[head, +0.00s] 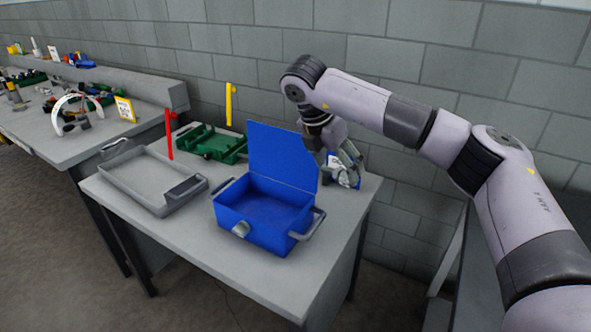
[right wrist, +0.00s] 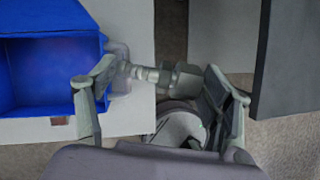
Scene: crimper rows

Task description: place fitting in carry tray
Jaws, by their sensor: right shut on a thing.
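My right gripper (head: 338,160) is at the right rear of the table, just right of the blue box's raised lid. In the right wrist view its fingers are shut on a metallic grey fitting (right wrist: 160,75) with a stepped, ringed body, lying crosswise between them. The fitting cannot be made out clearly in the head view. A shallow grey tray (head: 135,192) with end handles, which looks like the carry tray, lies empty at the table's left, well away from the gripper. My left gripper is not in view.
An open blue box (head: 254,226) with side handles stands between the gripper and the grey tray, its lid upright. A green tray (head: 186,143) is behind, with red (head: 169,135) and yellow (head: 229,105) posts nearby. A cluttered bench (head: 60,145) stands left.

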